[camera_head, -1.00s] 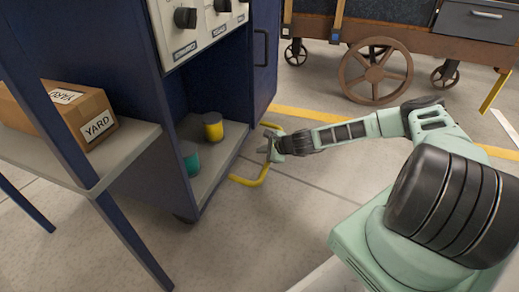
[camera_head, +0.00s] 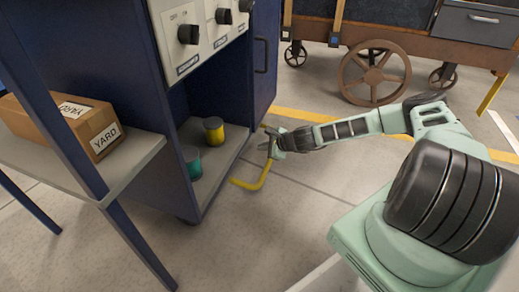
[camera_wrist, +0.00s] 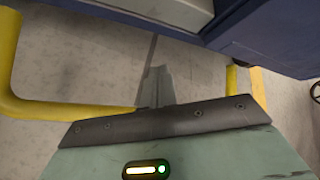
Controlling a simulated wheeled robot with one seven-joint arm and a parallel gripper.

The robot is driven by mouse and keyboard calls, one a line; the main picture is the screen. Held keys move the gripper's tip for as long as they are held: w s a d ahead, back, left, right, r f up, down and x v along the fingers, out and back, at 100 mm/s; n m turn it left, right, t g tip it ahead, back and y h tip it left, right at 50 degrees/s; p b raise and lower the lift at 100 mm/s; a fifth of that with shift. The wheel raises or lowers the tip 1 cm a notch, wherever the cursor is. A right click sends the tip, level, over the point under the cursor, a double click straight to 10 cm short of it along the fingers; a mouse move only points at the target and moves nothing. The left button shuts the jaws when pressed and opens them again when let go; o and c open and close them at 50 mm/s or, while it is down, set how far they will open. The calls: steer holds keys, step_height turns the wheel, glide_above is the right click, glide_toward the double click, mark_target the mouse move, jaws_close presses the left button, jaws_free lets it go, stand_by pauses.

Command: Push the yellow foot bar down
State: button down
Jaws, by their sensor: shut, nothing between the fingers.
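The yellow foot bar (camera_head: 262,181) is a bent tube sticking out low from the front of the dark blue cabinet (camera_head: 130,80), close above the floor. My gripper (camera_head: 272,146) is shut and empty, at the bar's outer stretch, and hides part of it. In the wrist view the shut fingertips (camera_wrist: 155,75) point at the floor and cabinet base. The bar (camera_wrist: 70,110) runs from the left edge behind the gripper body and shows again at the right. I cannot tell whether the gripper touches the bar.
A yellow can (camera_head: 213,130) and a teal can (camera_head: 191,163) stand on the cabinet's low shelf. A cardboard box (camera_head: 70,125) lies on a side table (camera_head: 130,158) at the left. A wheeled wooden cart (camera_head: 420,42) stands behind.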

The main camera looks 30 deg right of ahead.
steer(key=shift+r, duration=0.4)
steer(key=r+p, duration=0.5)
steer(key=shift+s+d, duration=0.25)
steer(key=shift+s, duration=0.1)
stand_by(0.6)
